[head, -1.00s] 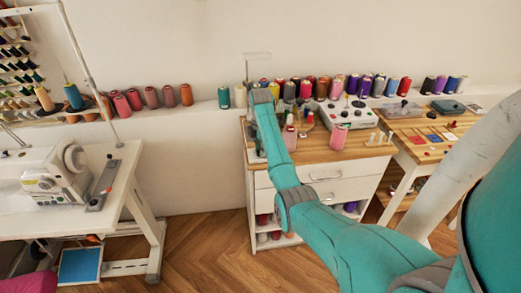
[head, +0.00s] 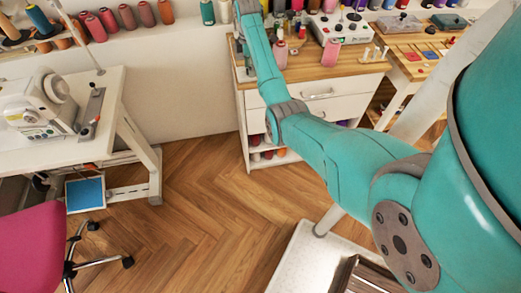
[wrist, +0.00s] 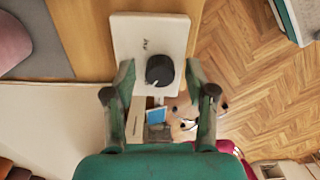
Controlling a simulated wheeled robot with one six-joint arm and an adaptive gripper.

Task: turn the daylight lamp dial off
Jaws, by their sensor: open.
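In the wrist view a round black dial (wrist: 160,70) with a small light pointer mark sits on a white panel (wrist: 132,40) with small dark markings. My gripper (wrist: 160,85) is open, with one finger on each side of the dial and visible gaps between. I cannot tell how far the fingertips are from the panel in depth. In the head view my arm reaches to the left end of the wooden-topped drawer cabinet (head: 352,68). My gripper and the dial cannot be made out there.
Thread spools (head: 331,52) and a white control box (head: 338,27) stand on the cabinet top. A second table (head: 425,68) is at its right. A sewing machine (head: 38,105) on a white table and a pink chair (head: 32,240) are at left. The wooden floor between (head: 200,190) is clear.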

